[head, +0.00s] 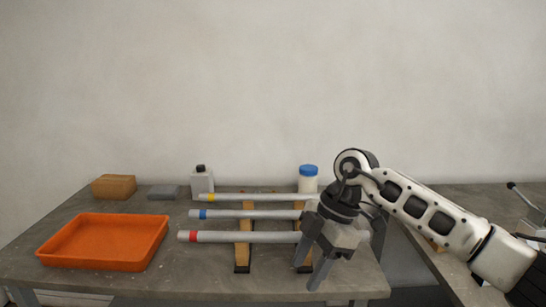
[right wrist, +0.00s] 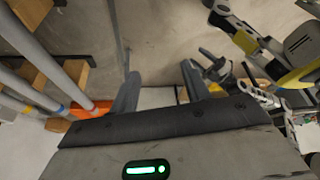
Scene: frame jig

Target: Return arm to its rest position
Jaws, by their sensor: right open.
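My right gripper (head: 312,265) hangs over the front right part of the table, its fingers pointing down and apart. In the right wrist view its two fingers (right wrist: 160,88) are spread with nothing between them. My right arm reaches in from the right edge. Three grey tubes lie side by side across wooden supports: one with a yellow band (head: 240,196), one with a blue band (head: 250,214) and one with a red band (head: 240,237). My left gripper is not seen.
An orange tray (head: 157,233) sits at the left of the grey table (head: 190,278). Behind are a cardboard-brown block (head: 113,187), a grey block (head: 163,192), a bottle with a black cap (head: 201,183) and a blue-lidded jar (head: 308,180). Another table surface (head: 480,197) lies at right.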

